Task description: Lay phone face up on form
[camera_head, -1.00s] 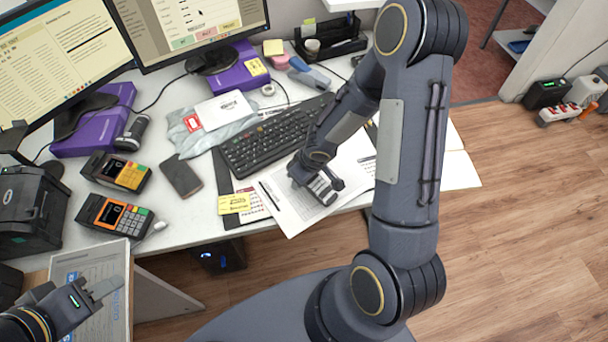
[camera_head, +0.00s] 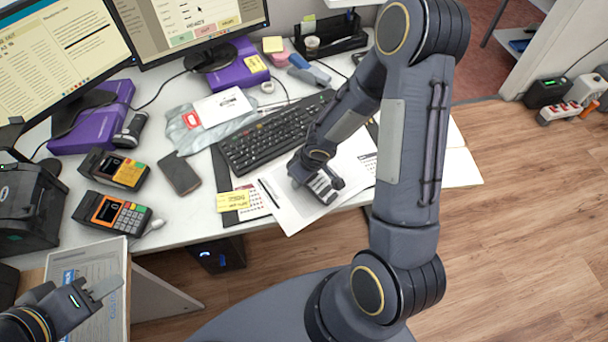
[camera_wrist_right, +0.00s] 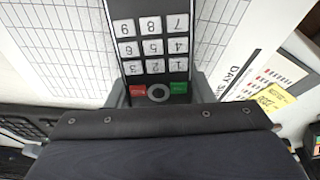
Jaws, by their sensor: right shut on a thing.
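The phone (camera_head: 323,187) is a dark handset with white number keys and a red and a green key. Its keypad shows in the right wrist view (camera_wrist_right: 152,50), facing up. My right gripper (camera_head: 316,178) is shut on its near end, over the form (camera_head: 286,211), a white printed sheet at the desk's front edge. Ruled lines of the form show beside the phone in the right wrist view (camera_wrist_right: 62,45). I cannot tell whether the phone touches the paper. My left gripper (camera_head: 98,290) is at the lower left, over a cardboard box; its jaw gap is unclear.
A keyboard (camera_head: 275,132) lies behind the form. A yellow note (camera_head: 233,201) and a dark flat slab (camera_head: 180,173) lie to its left. Two card terminals (camera_head: 118,214) stand further left. My right arm hides part of the desk and papers.

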